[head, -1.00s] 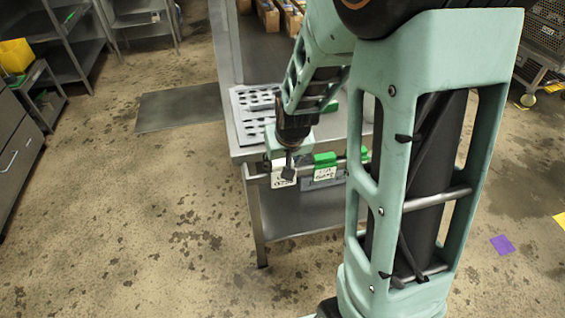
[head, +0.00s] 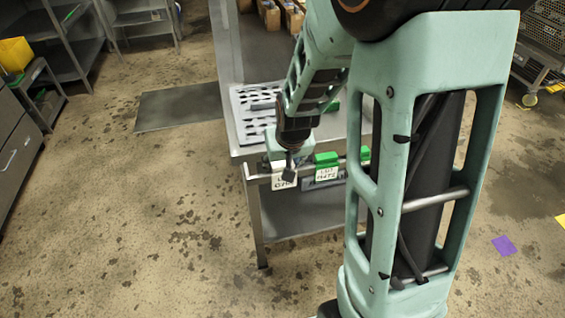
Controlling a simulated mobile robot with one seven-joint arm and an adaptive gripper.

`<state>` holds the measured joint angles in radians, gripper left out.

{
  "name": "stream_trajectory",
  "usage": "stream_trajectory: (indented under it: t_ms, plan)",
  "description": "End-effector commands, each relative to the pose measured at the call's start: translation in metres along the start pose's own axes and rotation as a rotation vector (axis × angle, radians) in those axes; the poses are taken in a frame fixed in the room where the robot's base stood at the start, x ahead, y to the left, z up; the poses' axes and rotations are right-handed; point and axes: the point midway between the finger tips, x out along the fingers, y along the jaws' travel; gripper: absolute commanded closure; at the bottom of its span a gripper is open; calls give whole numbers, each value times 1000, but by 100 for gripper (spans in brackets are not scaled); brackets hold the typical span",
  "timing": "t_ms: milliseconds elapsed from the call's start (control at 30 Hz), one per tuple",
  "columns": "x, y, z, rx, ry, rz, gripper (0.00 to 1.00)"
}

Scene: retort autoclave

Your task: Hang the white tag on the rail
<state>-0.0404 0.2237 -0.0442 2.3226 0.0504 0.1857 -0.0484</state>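A white tag (head: 279,183) with dark lettering hangs at the left part of the metal rail (head: 252,178) along the table's front edge. My gripper (head: 289,173) is right at this tag, its dark fingertip covering part of the tag's face. The wrist and finger hide the tag's top, so I cannot tell whether it sits on the rail or is held. The finger gap is too small to make out. A green clip (head: 326,159) with a white label (head: 327,173) sits on the rail just right of my gripper.
Another green clip (head: 365,154) shows farther right, partly behind my arm. A perforated light tray (head: 246,122) lies on the metal table (head: 228,68) behind the rail. A dark mat (head: 180,107) lies on the floor at left. The floor in front is clear.

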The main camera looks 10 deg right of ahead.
Motion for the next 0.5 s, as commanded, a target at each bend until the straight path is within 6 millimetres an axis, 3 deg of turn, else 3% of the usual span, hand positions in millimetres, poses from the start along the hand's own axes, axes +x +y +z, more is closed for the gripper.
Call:
stream_trajectory:
  t_ms: [33, 333, 500]
  plan:
    - [2, -1, 13, -2, -31, -1, 37]
    - [0, -1, 11, -2, -28, -2, 37]
    - [-14, -1, 8, -3, -21, -1, 37]
